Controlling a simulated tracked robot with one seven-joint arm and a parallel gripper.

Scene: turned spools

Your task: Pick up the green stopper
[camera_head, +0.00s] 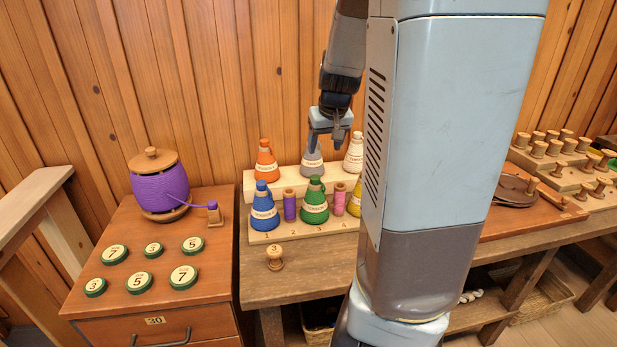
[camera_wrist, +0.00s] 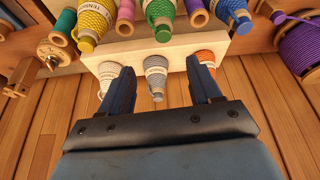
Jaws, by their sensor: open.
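A green cone (camera_head: 314,204) with a pale label band and a small green tip stands upright in the front row of the stepped wooden rack (camera_head: 290,231). It also shows at the top of the wrist view (camera_wrist: 160,14). I cannot tell whether its tip is a separate stopper. My gripper (camera_head: 327,141) is open and empty above the back row, close over a grey cone (camera_head: 312,165). In the wrist view, the grey cone (camera_wrist: 156,77) lies between my open fingers (camera_wrist: 160,78). The gripper is behind the green cone and apart from it.
Orange (camera_head: 266,162) and white (camera_head: 353,155) cones flank the grey one. A blue cone (camera_head: 264,208), purple spool (camera_head: 290,206), pink spool (camera_head: 339,200) and partly hidden yellow cone (camera_head: 355,200) share the front row. Several green-rimmed numbered discs (camera_head: 139,283) lie on the left cabinet.

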